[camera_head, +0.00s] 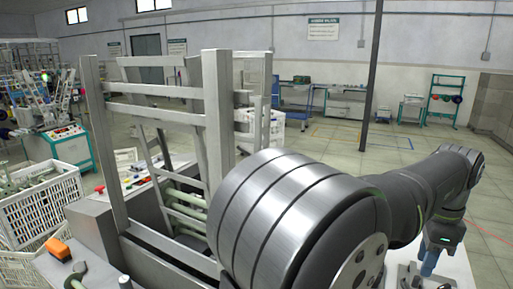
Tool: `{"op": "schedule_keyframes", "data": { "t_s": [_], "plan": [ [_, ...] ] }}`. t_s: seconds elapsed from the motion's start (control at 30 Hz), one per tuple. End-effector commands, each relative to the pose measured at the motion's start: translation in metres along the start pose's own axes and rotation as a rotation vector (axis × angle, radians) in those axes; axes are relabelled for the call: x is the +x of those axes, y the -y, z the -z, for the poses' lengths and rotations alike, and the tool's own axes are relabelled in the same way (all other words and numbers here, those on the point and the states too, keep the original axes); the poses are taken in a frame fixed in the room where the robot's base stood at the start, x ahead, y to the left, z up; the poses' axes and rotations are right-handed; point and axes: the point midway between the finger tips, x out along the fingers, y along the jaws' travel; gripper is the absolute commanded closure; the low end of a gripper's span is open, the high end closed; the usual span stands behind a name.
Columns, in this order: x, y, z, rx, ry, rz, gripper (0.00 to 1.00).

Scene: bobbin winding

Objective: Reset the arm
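My arm reaches from the front centre to the right side, and its thick joint fills much of the foreground. My gripper (428,267) is at the lower right, below the wrist with a small green light. A blue part shows there, but I cannot tell whether it belongs to the gripper or is something between the fingers. The fingertips are too small and too close to the picture's lower edge to read. A light-coloured surface lies under the gripper.
A grey metal frame (98,150) stands upright just left of my arm. White crates (45,222) with pale tubes stand at the left. An orange object (59,249) lies at the lower left. A dark pole (371,80) rises behind the arm. Open floor (340,160) lies beyond.

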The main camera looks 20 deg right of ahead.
Motion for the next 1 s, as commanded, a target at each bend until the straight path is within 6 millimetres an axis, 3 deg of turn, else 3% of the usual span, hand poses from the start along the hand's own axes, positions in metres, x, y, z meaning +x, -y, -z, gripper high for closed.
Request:
{"op": "schedule_keyframes", "data": {
  "t_s": [0.23,0.4,0.53,0.73,1.0],
  "plan": [
    [0.051,0.0,0.0,0.0,0.001,-0.002,0.69],
    [0.047,0.011,-0.035,-0.005,-0.001,0.003,0.69],
    [0.047,0.023,-0.05,-0.004,-0.001,0.002,0.69],
    [0.047,0.035,-0.06,-0.001,-0.001,0.001,0.69],
    [0.047,0.037,-0.061,0.0,-0.001,0.002,0.69]
  ]
}}
